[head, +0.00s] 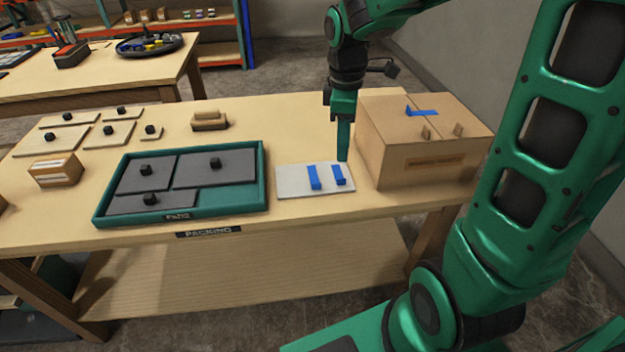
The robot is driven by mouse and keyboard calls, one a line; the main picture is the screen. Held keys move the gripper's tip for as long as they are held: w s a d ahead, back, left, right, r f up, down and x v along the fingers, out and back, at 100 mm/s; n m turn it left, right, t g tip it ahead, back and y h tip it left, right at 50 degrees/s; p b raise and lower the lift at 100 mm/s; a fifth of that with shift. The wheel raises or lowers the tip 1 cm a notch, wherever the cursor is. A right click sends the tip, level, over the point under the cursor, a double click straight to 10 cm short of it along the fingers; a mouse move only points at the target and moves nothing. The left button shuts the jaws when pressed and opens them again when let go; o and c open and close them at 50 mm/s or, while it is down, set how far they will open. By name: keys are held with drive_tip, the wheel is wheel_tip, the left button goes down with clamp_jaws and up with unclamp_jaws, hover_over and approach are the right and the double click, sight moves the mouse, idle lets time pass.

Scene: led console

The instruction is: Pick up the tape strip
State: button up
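Two blue tape strips, a left one (314,177) and a right one (338,175), stand on a pale flat plate (291,181) on the packing table. Another blue strip (422,112) lies on top of the cardboard box (400,165). My gripper (343,157) points down just behind the right strip, close to the plate's back edge and left of the box. Its fingers appear as one narrow shape from this side, so I cannot tell their opening. I cannot tell whether it touches the plate or the strip.
A green-rimmed tray (182,217) with dark knobbed panels sits left of the plate. Several pale knobbed boards lie at the table's (255,128) far left. A small brown box (56,170) and a tan block (209,121) stand nearby. The tall cardboard box closes in the right side.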

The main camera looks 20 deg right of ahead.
drive_tip(key=w+a+f+n, duration=0.1)
drive_tip(key=w+a+n, duration=0.3)
drive_tip(key=a, duration=0.1)
approach(316, 177)
drive_tip(key=s+f, duration=0.1)
drive_tip(key=f, duration=0.1)
drive_tip(key=s+f, duration=0.1)
drive_tip(key=f, duration=0.1)
drive_tip(key=s+a+f, duration=0.1)
drive_tip(key=f, duration=0.1)
drive_tip(key=shift+s+a+f, duration=0.15)
drive_tip(key=shift+s, duration=0.25)
clamp_jaws()
